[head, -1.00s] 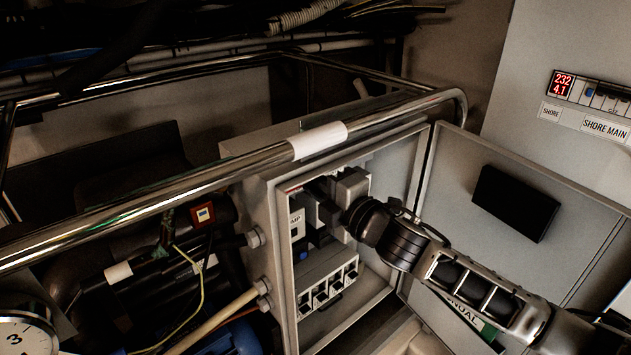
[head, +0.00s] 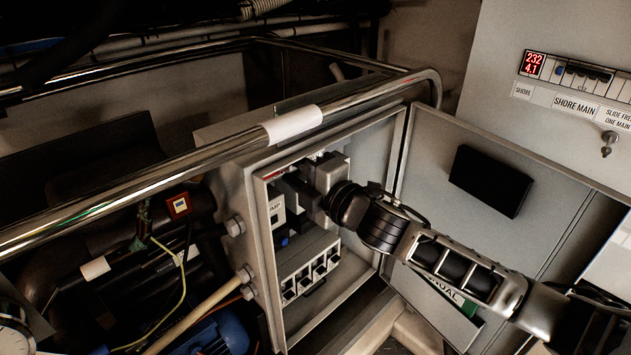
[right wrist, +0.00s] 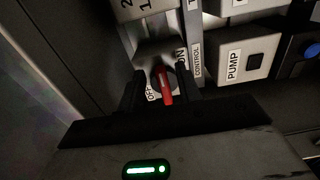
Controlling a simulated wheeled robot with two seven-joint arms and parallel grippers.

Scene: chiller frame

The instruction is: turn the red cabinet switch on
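The red cabinet switch (right wrist: 165,86) shows in the right wrist view as a narrow red handle on a dark base. An OFF label (right wrist: 152,92) is on its left and an ON label (right wrist: 181,56) is above right. My right gripper (right wrist: 160,92) reaches into the open grey cabinet (head: 255,215). Its two dark fingers stand apart, one on each side of the red handle, with gaps visible. In the head view the right gripper (head: 318,188) and wrist hide the switch. My left gripper is not in view.
The cabinet door (head: 500,215) stands open at the right, beside my right arm. A metal rail (head: 190,178) crosses in front of the cabinet top. Below the switch area is a row of breakers (head: 312,272). A PUMP module (right wrist: 247,62) sits right of the switch.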

